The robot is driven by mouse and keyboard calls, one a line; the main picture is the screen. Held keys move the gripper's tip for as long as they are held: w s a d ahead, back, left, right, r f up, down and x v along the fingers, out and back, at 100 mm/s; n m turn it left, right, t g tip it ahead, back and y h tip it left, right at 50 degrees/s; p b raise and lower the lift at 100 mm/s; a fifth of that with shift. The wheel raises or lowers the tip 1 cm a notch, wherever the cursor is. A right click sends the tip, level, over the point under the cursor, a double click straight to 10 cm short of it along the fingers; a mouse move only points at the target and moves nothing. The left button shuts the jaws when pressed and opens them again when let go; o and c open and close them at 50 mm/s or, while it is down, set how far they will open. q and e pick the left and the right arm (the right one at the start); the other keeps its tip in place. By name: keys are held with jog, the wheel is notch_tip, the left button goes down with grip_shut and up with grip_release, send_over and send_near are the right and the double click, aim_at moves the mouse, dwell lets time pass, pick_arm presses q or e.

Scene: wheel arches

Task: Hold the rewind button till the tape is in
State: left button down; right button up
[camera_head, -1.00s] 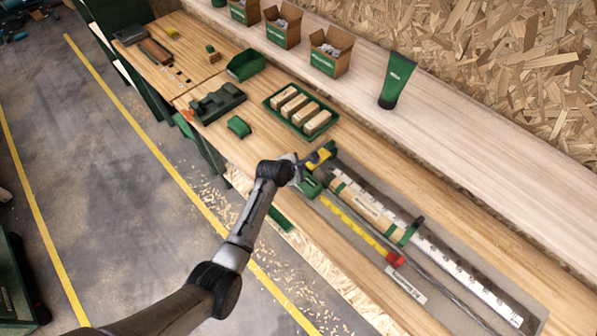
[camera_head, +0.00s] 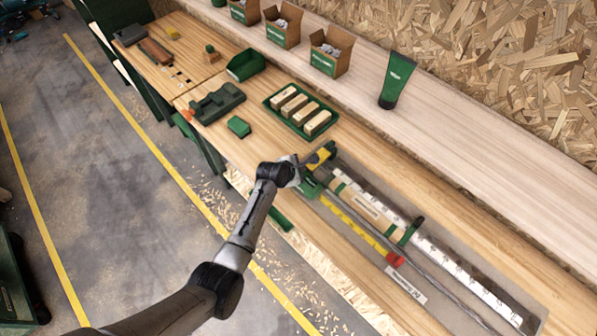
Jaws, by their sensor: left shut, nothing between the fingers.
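My left arm comes in from the lower left, and its gripper (camera_head: 306,168) is shut at the near left end of the recessed bed in the bench. The fingertips are small and partly hidden. They meet a green and yellow device (camera_head: 322,157) there; I cannot make out the rewind button or whether they touch it. A long white strip with dark marks (camera_head: 455,268) runs from the device to the lower right. A green bracket (camera_head: 410,232) stands across it. A yellow strip (camera_head: 350,222) with a red end (camera_head: 394,259) lies alongside. My right gripper is out of view.
A green tray of wooden blocks (camera_head: 273,101), a small green block (camera_head: 239,127) and a dark green tool case (camera_head: 215,103) lie on the bench to the upper left. A green tube (camera_head: 396,82) and cardboard boxes (camera_head: 331,52) stand on the back ledge.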

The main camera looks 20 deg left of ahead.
pick_arm(q)
jog(key=shift+f, duration=0.1)
dwell(0.4)
jog(key=shift+f, duration=0.45)
dwell(0.3)
jog(key=shift+r, duration=0.1)
dwell(0.3)
jog(key=shift+r+p, duration=0.7)
jog(key=shift+p, duration=0.05)
jog(key=shift+r, duration=0.15)
jog(key=shift+r+p, duration=0.1)
jog(key=shift+p, duration=0.2)
jog(key=shift+r+p, duration=0.5)
jog(key=shift+p, duration=0.05)
notch_tip(320, 180, up, 4)
jog(key=p, duration=0.4)
jog(key=shift+f, duration=0.1)
